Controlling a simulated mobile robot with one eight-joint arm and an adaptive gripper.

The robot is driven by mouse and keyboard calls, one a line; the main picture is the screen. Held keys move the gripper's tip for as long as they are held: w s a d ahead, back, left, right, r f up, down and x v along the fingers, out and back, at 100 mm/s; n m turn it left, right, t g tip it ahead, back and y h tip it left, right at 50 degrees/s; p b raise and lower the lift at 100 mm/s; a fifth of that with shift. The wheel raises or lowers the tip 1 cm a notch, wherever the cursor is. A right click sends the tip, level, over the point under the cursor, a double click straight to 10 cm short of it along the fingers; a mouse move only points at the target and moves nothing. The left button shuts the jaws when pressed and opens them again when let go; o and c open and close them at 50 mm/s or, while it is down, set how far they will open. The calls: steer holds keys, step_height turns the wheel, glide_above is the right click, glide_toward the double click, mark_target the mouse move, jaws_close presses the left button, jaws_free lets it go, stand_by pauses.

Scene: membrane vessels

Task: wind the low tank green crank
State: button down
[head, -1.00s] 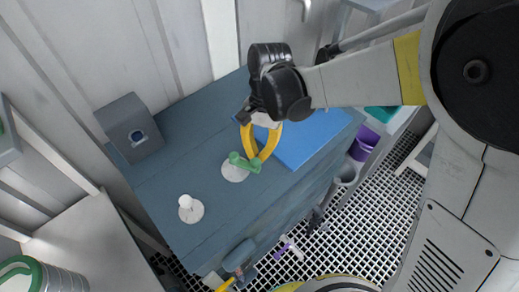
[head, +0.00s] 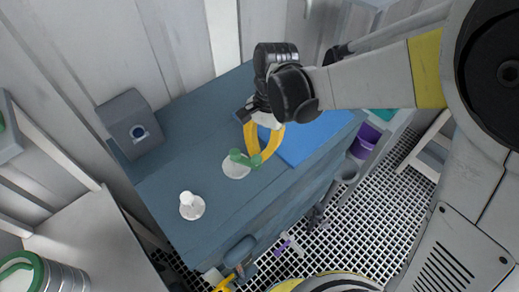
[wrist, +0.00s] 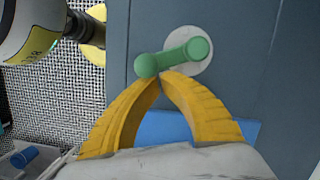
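The green crank (head: 245,160) sits on a round white disc (head: 235,171) on top of the blue-grey tank cabinet (head: 190,125). In the wrist view the crank (wrist: 172,57) runs from its hub on the white disc at upper right to a rounded knob at lower left. My gripper (head: 258,157) reaches down to the knob end. Its yellow fingers curve together in the wrist view (wrist: 160,76), and the tips meet right beside the knob, seemingly touching the crank. The knob does not appear clasped between them. The exact contact is partly hidden.
A white knob on a disc (head: 191,206) stands left of the crank, with a grey box (head: 130,124) behind it. A bright blue panel (head: 315,138) lies right of my gripper. A purple bucket (head: 366,138) and grated floor (head: 350,235) are to the right.

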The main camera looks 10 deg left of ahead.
steer(key=shift+s, duration=0.1)
steer(key=s+m, duration=0.1)
steer(key=m, duration=0.1)
steer(key=s+m, duration=0.1)
steer(key=m, duration=0.1)
steer(key=shift+t+y, duration=0.3)
steer(key=shift+y, duration=0.1)
steer(key=s+m, duration=0.1)
steer(key=m, duration=0.1)
steer(key=s+m+t, duration=0.1)
steer(key=m, duration=0.1)
steer(key=shift+s+a+m+y, duration=0.25)
steer(key=shift+a+m+y, duration=0.05)
steer(key=shift+a, duration=0.1)
steer(key=m, duration=0.1)
steer(key=s+a+m, duration=0.1)
steer(key=m, duration=0.1)
steer(key=s+a+m+t, duration=0.1)
steer(key=m, duration=0.1)
steer(key=shift+s+a, duration=0.25)
steer(key=shift+a, duration=0.4)
steer(key=shift+a, duration=0.15)
